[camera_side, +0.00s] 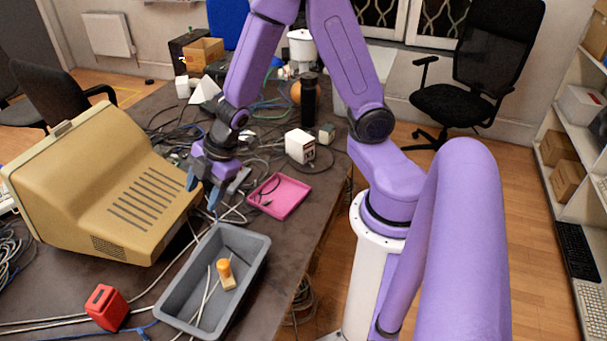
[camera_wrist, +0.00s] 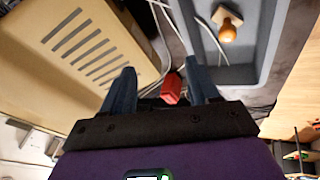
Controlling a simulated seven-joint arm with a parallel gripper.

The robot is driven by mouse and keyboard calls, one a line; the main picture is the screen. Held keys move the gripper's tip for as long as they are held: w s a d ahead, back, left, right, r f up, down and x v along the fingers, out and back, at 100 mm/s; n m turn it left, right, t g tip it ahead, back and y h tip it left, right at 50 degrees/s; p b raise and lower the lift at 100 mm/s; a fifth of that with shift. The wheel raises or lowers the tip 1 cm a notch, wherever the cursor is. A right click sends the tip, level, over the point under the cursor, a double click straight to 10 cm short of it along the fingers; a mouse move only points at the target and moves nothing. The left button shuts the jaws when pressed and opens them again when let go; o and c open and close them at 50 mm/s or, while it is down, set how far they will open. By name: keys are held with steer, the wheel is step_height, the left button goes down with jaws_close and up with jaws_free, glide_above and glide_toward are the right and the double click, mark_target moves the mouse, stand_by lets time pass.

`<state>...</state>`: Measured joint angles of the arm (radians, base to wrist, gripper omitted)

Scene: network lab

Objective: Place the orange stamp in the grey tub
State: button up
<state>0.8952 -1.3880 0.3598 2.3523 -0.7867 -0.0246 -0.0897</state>
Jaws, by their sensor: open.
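The orange stamp (camera_side: 226,272) has an orange knob on a light wooden base. It is inside the grey tub (camera_side: 256,248), on its floor, standing roughly upright. In the wrist view the stamp (camera_wrist: 228,32) also shows within the tub (camera_wrist: 268,40). My gripper (camera_side: 203,198) is open and empty, above the table behind the tub's far end and apart from the stamp. In the wrist view my gripper's (camera_wrist: 160,82) two blue fingers are spread with nothing held between them.
A beige monitor (camera_side: 100,190) stands left of the tub. A red box (camera_side: 106,307) is at front left, and a pink tray (camera_side: 280,196) lies behind the tub. White box (camera_side: 300,146), black bottle (camera_side: 310,98) and many loose cables lie further back. The table edge is right of the tub.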

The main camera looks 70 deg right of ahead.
steer(key=s+r+m+g, duration=0.1)
steer(key=s+r, duration=0.2)
steer(key=s, duration=0.4)
steer(key=s+r+m+g+h, duration=0.1)
steer(key=s+r, duration=0.2)
steer(key=s, duration=0.5)
steer(key=s+d+r+m+g+h, duration=0.1)
steer(key=s+r+g, duration=0.1)
steer(key=s+r, duration=0.2)
steer(key=s, duration=0.3)
steer(key=shift+s, duration=0.35)
